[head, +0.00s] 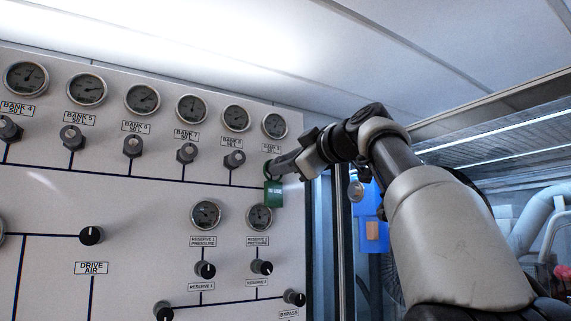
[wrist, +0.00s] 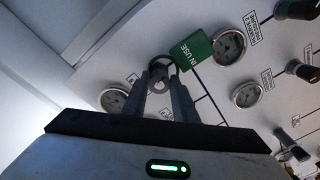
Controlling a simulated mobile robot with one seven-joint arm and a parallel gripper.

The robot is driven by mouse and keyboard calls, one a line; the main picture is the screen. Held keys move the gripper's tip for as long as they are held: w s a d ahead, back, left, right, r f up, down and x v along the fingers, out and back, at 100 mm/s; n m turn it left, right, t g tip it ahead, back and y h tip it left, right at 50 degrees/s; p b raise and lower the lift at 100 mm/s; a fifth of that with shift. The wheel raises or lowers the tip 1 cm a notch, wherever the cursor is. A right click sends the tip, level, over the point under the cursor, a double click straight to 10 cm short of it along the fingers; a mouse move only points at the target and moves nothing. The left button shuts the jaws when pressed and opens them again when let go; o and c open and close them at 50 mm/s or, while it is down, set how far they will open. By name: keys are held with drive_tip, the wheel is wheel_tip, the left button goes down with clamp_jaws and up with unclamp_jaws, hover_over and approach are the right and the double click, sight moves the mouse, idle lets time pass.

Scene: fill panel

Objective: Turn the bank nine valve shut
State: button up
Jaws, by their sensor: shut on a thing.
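The bank nine valve is mostly hidden in the head view behind my gripper (head: 277,168), below the label at the right end of the top row. In the wrist view, my gripper (wrist: 162,82) has its two fingers closed in on a small grey round part (wrist: 161,70), which appears to be the valve knob. A green tag (head: 273,193) hangs there from a green loop. In the wrist view the tag (wrist: 192,50) reads IN USE and lies beside the fingertips. The knob's turn angle cannot be told.
The bank nine gauge (head: 274,125) is just above my gripper. The bank 8 valve (head: 235,159) is close on the left. Reserve gauges (head: 259,217) sit below the tag. The panel's right edge is near, with a blue item (head: 368,226) beyond it.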

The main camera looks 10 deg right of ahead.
drive_tip(key=shift+m, duration=0.3)
drive_tip(key=n+p, duration=0.1)
drive_tip(key=n, duration=0.8)
drive_tip(key=n+h+p, duration=0.1)
drive_tip(key=n, duration=0.9)
drive_tip(key=n+h+p, duration=0.1)
drive_tip(key=n, duration=0.9)
drive_tip(key=shift+a+r, duration=0.2)
drive_tip(key=shift+a, duration=0.05)
idle(0.8)
idle(0.4)
